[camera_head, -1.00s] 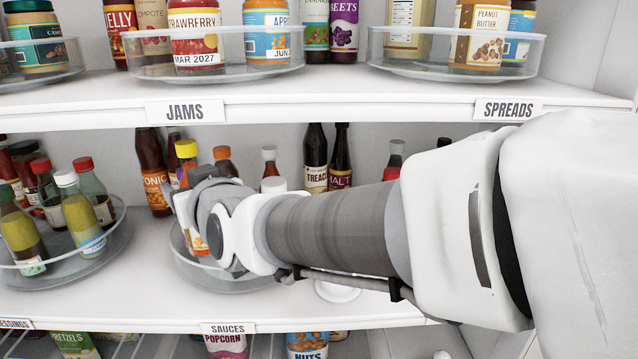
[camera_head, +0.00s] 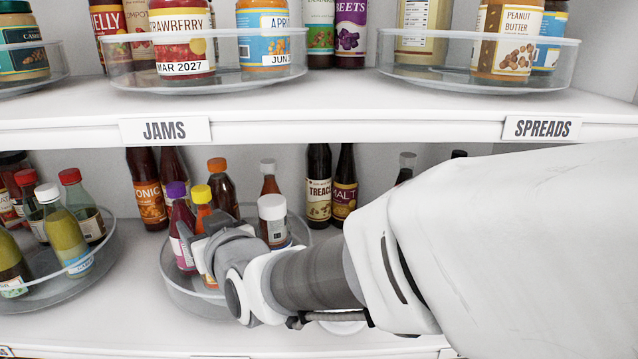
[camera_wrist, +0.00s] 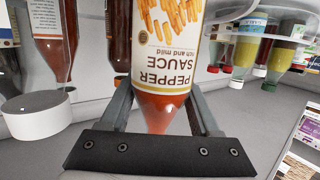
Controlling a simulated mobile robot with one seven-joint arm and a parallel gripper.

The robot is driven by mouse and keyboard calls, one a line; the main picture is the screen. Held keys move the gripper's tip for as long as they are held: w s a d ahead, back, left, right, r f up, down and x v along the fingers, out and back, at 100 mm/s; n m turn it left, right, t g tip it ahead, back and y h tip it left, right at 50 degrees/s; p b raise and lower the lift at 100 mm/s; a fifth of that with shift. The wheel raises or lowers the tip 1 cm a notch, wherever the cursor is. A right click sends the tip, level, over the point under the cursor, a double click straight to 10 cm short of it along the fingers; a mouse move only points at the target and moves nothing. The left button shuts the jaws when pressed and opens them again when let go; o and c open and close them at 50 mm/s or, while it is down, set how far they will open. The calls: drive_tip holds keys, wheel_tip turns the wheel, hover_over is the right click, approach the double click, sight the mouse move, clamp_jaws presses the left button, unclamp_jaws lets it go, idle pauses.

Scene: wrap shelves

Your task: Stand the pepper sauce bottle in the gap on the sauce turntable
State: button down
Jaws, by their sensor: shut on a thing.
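My gripper (camera_head: 208,240) is shut on the pepper sauce bottle (camera_head: 203,196), with its yellow cap and orange-red body. In the wrist view the bottle (camera_wrist: 168,50) appears upside down, its "Pepper Sauce" label readable, between the two fingers of my gripper (camera_wrist: 158,100). The bottle looks upright over the left front part of the clear sauce turntable (camera_head: 180,296). Its base is mostly hidden behind my gripper, so I cannot tell whether it touches the turntable. A purple-capped bottle (camera_head: 180,222) is close on its left, and a white-capped bottle (camera_head: 272,218) stands to its right.
An orange-capped bottle (camera_head: 221,186) stands behind. Tall dark bottles (camera_head: 318,187) stand at the back right. Another turntable (camera_head: 62,292) with several bottles is at the left. The jam shelf's edge (camera_head: 330,132) runs above my arm.

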drive_tip(key=shift+f, duration=1.6)
drive_tip(key=shift+f, duration=0.25)
drive_tip(key=shift+c, duration=0.6)
unclamp_jaws()
drive_tip(key=shift+r, duration=0.15)
